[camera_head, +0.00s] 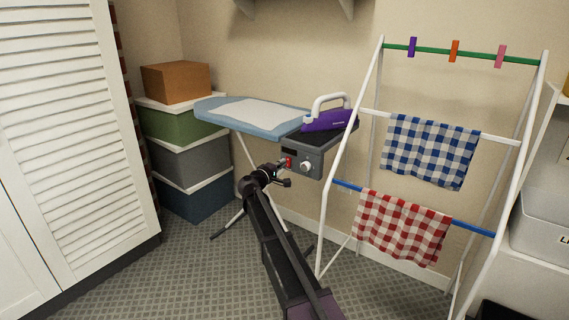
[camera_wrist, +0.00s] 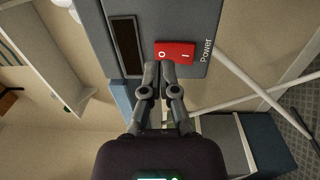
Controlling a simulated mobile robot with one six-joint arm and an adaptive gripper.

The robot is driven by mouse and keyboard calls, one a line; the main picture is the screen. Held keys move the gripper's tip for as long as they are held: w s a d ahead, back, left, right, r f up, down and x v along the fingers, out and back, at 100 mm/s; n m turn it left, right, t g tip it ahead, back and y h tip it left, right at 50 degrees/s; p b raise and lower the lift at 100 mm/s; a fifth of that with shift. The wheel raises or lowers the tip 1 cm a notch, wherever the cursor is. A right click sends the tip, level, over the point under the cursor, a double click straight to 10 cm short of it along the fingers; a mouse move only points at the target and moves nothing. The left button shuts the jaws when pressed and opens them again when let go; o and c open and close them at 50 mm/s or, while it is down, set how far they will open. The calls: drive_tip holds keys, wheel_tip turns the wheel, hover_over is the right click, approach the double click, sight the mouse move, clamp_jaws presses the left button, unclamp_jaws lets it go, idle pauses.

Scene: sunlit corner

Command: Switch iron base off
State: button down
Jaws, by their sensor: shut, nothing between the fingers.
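The iron base (camera_head: 311,158) is a dark grey box at the end of the ironing board. Its front has a red rocker switch (camera_head: 288,162), a dark display and a white knob (camera_head: 306,166). The purple iron (camera_head: 330,120) with a white handle rests on top. In the wrist view the red switch (camera_wrist: 175,52) shows "O" and "I" marks beside the word "Power". My gripper (camera_wrist: 160,68) is shut and empty, its fingertips at the lower edge of the switch; I cannot tell if they touch it. Which side is pressed in is unclear.
The ironing board (camera_head: 250,112) extends left of the base. Stacked boxes (camera_head: 185,155) stand behind it at left. A white drying rack (camera_head: 328,200) with checked cloths stands close on the right. Patterned floor (camera_head: 190,270) is open at front left.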

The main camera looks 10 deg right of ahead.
drive_tip(key=r+p+v, duration=0.1)
drive_tip(key=r+v, duration=0.1)
drive_tip(key=v, duration=1)
drive_tip(key=shift+a, duration=0.2)
drive_tip(key=shift+d, duration=0.1)
drive_tip(key=s+d+f+m+g+y, duration=0.5)
drive_tip(key=s+d+f+g, duration=0.4)
drive_tip(key=s+d+f, duration=0.6)
drive_tip(key=s+f+m+g+y+p, duration=0.15)
drive_tip(key=s+y, duration=0.25)
drive_tip(key=s, duration=0.6)
drive_tip(key=s+f+m+g+y, duration=0.2)
drive_tip(key=s+m+g+y, duration=0.15)
drive_tip(key=s, duration=0.75)
wheel_tip(320, 180, up, 29)
drive_tip(key=p, duration=2.8)
drive_tip(key=shift+w+a+f+n, duration=0.2)
drive_tip(key=shift+a+n, duration=0.1)
drive_tip(key=shift+a, duration=0.05)
